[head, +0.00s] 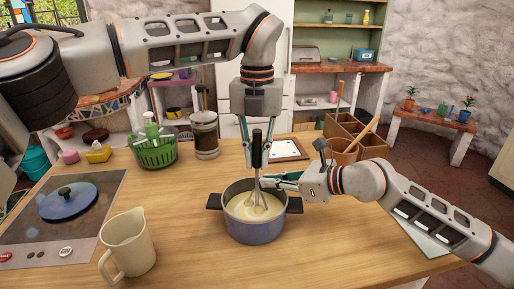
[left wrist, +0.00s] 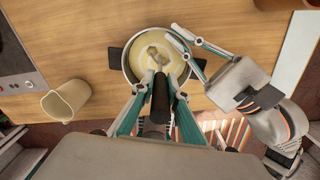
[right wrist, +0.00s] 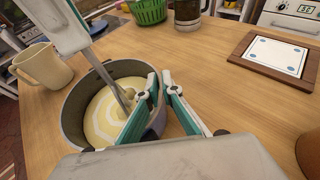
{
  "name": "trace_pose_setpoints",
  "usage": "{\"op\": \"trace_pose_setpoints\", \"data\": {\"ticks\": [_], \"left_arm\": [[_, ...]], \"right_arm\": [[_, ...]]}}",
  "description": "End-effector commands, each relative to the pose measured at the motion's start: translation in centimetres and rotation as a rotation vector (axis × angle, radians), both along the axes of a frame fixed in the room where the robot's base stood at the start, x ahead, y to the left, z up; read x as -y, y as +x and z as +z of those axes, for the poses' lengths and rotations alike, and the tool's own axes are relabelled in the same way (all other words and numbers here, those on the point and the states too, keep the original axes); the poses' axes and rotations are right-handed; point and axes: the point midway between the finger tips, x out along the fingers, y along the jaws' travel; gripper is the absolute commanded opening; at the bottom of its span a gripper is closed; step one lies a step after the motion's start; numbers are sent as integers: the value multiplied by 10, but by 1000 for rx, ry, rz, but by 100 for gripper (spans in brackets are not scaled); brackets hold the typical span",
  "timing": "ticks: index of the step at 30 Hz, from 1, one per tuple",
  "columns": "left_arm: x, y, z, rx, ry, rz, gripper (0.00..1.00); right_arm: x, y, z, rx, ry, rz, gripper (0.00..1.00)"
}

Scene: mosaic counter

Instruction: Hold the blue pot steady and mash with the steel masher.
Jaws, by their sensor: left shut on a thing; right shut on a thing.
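The blue pot (head: 258,233) stands on the wooden counter with pale, creamy mash (right wrist: 100,117) inside. My left gripper (head: 257,162) comes down from above, shut on the black handle of the steel masher (left wrist: 160,88). The masher is nearly upright, and its lower end is down in the mash, where its foot is partly hidden. My right gripper (head: 277,181) reaches in from the right and is shut on the pot's rim; in the right wrist view its fingers (right wrist: 160,78) straddle the pot wall. The pot's two dark side handles are free.
A cream pitcher (head: 128,247) stands left of the pot. A blue lid (head: 69,202) lies on the cooktop (head: 30,235). Behind are a green basket (head: 153,152), a jar (head: 205,137), a framed white board (head: 287,149) and a wooden crate (head: 372,145). The front counter is clear.

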Motion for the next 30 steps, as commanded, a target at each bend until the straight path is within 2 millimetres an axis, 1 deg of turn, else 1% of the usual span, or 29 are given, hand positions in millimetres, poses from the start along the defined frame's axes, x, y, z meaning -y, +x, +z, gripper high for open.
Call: {"op": "trace_pose_setpoints", "data": {"ticks": [3, 8, 11, 21, 24, 30], "left_arm": [[0, 0, -8, -1, 0, -2, 0], [0, 0, -6, 1, 0, -1, 0], [0, 0, 0, 3, 0, 0, 0], [0, 0, 30, 2, 0, 0, 0], [0, 0, 36, 2, 0, 1, 0], [0, 0, 38, 1, 0, -1, 0]], "right_arm": [[0, 0, -1, -2, -1, 0, 0], [0, 0, -1, -2, -1, 0, 0], [0, 0, -1, -2, -1, 0, 0], [0, 0, -1, -2, -1, 0, 0], [0, 0, -1, -2, -1, 0, 0], [0, 0, -1, -2, -1, 0, 0]]}}
